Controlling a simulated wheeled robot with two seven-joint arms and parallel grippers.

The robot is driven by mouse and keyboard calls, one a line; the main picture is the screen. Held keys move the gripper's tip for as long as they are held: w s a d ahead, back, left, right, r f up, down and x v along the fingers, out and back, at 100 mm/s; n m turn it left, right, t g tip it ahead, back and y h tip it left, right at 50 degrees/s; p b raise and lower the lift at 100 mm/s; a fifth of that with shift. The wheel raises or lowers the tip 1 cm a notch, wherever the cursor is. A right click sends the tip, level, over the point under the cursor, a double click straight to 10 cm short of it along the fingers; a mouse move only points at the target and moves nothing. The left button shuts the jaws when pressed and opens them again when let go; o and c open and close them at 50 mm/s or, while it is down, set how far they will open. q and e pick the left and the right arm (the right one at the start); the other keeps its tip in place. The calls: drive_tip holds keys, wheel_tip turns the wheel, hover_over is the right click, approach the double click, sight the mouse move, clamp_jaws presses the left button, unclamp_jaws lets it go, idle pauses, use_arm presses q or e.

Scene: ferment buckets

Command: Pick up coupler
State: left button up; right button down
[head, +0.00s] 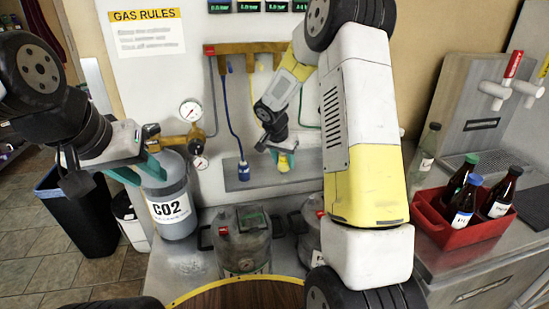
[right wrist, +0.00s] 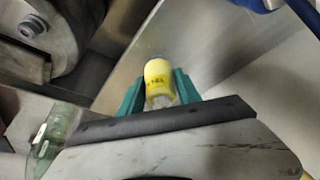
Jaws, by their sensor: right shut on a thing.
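A yellow coupler (head: 285,164) is between the teal fingers of my right gripper (head: 277,152), in front of the back wall panel. In the right wrist view the yellow coupler (right wrist: 159,82), with small dark lettering, sits between both fingers of the right gripper (right wrist: 158,95), which is shut on it. A blue coupler (head: 243,170) stands to the left at a grey metal holder strip (head: 300,163), under a blue hose. My left gripper (head: 139,171) is empty, its teal fingers apart, in front of the CO2 cylinder (head: 171,222).
Metal kegs (head: 241,255) with dark handles stand on the steel counter; a second keg (head: 311,236) is partly behind my right arm. A red crate (head: 440,229) with bottles is at right, near a clear bottle (head: 425,155). Gauges (head: 190,110) hang above the cylinder.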

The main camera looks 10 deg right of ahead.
drive_tip(key=shift+r, duration=0.85)
drive_tip(key=s+r, duration=0.1)
drive_tip(key=s, duration=1.5)
drive_tip(key=shift+a+r, duration=0.15)
drive_tip(key=shift+r, duration=0.05)
